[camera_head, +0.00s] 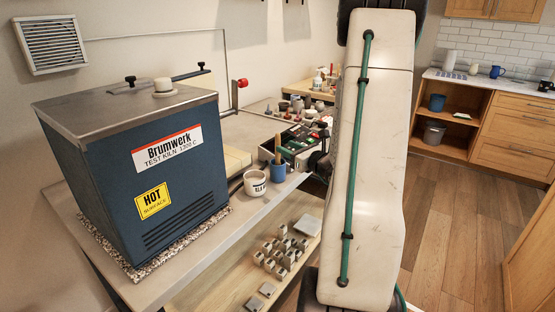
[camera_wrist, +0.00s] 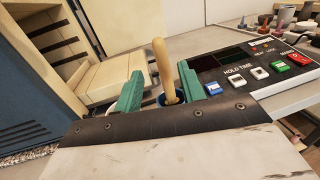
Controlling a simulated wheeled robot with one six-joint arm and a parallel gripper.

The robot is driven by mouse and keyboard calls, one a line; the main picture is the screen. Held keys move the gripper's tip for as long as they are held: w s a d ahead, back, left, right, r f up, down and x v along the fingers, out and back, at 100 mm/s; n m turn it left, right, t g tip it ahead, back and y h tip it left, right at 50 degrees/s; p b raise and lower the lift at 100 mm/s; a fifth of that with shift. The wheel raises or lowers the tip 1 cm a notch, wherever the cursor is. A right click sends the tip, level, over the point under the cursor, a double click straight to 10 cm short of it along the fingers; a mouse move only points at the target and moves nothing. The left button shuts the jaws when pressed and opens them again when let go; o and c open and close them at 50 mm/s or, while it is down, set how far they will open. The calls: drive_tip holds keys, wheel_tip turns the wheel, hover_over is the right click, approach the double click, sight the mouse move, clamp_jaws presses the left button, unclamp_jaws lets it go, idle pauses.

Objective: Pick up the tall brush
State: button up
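The tall brush (camera_wrist: 163,68) shows as a pale wooden handle with a rounded top, leaning slightly. It stands in a blue cup (camera_head: 278,171) on the bench in the head view; the handle (camera_head: 277,148) rises above the rim. In the wrist view only a little of the cup shows, behind my gripper. My gripper (camera_wrist: 160,90) has two green fingers spread apart, with the handle showing in the gap and clear space on both sides. I cannot tell how deep the handle lies between the fingers. My arm hides much of the gripper in the head view.
A white jar (camera_head: 255,184) stands close to the left of the cup. A blue kiln (camera_head: 135,165) marked hot fills the bench's left. A control panel (camera_wrist: 255,68) with buttons lies right of the brush in the wrist view. Small grey blocks (camera_head: 283,250) sit on the lower shelf.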

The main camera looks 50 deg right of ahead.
sight(278, 142)
drive_tip(key=w, duration=0.4)
drive_tip(key=w+d, duration=0.1)
drive_tip(key=shift+w, duration=0.4)
clamp_jaws()
